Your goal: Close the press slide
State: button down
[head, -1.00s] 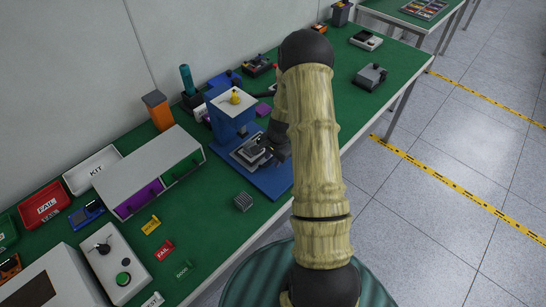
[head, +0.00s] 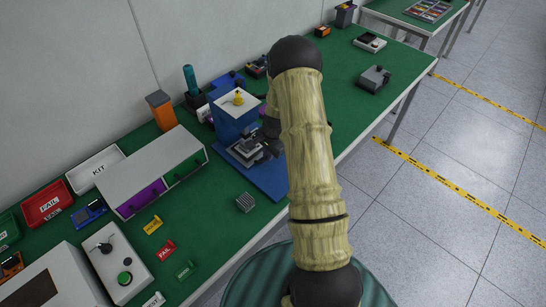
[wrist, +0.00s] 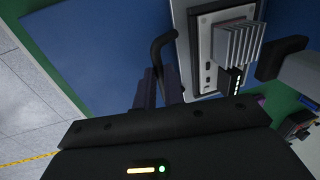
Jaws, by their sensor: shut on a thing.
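The blue press (head: 233,118) stands on a blue base plate (head: 273,182) on the green bench, in the head view. Its grey slide (head: 245,152) is at the foot of the press and part of it shows in front. In the wrist view the slide (wrist: 203,76) carries a grey finned block (wrist: 226,43). A dark bent handle (wrist: 161,47) stands beside the slide. My gripper (wrist: 159,85) is shut on this handle, its fingertips partly hidden by the gripper body. In the head view my gripper (head: 271,132) is at the slide's right side, partly hidden by my arm.
A loose grey finned block (head: 245,202) lies on the bench in front of the base plate. A white drawer unit (head: 160,165) stands left of the press and an orange bin (head: 161,110) behind it.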

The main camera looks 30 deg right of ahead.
jog(key=c, duration=1.5)
grip_release()
jog(key=r, duration=0.4)
jog(key=s+r+b, duration=0.1)
jog(key=r, duration=0.3)
jog(key=s+r, duration=0.1)
jog(key=r, duration=0.2)
jog(key=shift+s+d+r+b, duration=0.1)
jog(key=shift+d+r+b, duration=0.25)
jog(key=shift+d+r, duration=0.05)
jog(key=s+a+r+n, duration=0.3)
jog(key=s+a+n, duration=0.1)
jog(key=s, duration=0.2)
jog(key=s+a+r+n, duration=0.3)
jog(key=s+a+n, duration=0.2)
jog(key=s, duration=0.2)
jog(key=s+a+r+n, duration=0.4)
jog(key=s+a, duration=0.1)
jog(key=s, duration=0.1)
jog(key=shift+s+n+t+h, duration=0.25)
jog(key=shift+n+t+h, duration=0.05)
jog(key=shift+n+h, duration=0.1)
